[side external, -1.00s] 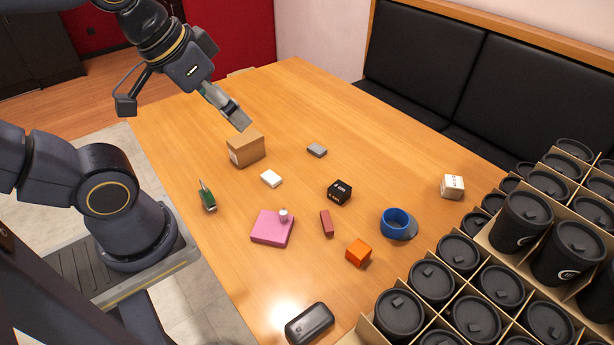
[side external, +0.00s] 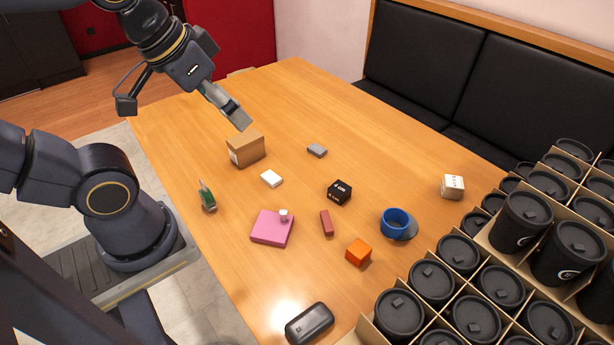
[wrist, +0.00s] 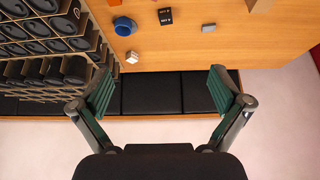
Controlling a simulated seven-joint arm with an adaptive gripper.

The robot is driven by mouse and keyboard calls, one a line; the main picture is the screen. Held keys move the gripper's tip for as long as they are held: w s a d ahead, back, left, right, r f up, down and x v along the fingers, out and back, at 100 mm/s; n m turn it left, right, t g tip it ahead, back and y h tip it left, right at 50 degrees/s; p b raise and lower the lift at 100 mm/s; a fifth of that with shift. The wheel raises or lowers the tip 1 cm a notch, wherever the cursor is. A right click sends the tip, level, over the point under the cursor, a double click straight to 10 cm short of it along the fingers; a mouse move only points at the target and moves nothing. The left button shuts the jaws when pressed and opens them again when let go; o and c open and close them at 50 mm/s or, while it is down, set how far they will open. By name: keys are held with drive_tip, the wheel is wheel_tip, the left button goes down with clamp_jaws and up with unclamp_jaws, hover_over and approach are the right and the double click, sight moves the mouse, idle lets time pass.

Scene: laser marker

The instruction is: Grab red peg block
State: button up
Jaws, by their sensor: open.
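A small dark red block (side external: 326,223) lies on the table in the side view, between a pink block and a blue mug. The pink block (side external: 272,228) is flat and has a small pale peg standing on its top. I cannot make out either block in the wrist view. My gripper (side external: 238,118) is above the far left part of the table, near the cardboard box and well away from both blocks. In the wrist view my gripper (wrist: 162,92) has its two fingers wide apart with nothing between them.
Around the blocks are a black box (side external: 339,192), an orange cube (side external: 358,253), the blue mug (side external: 395,222), a white block (side external: 271,178) and a black case (side external: 310,324). The cardboard box (side external: 246,150) stands below my gripper. Crated black cups (side external: 497,287) fill the right.

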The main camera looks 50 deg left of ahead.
drive_tip(key=m+g, duration=0.5)
drive_tip(key=g, duration=0.1)
hover_over(327, 221)
drive_tip(key=f, duration=3.3)
drive_tip(key=shift+w+f, duration=0.2)
drive_tip(key=shift+w, duration=0.1)
drive_tip(key=shift+s+f, duration=0.15)
drive_tip(key=shift+f, duration=1.4)
drive_tip(key=shift+s+f, duration=0.1)
drive_tip(key=shift+f, duration=1.4)
drive_tip(key=c, duration=1)
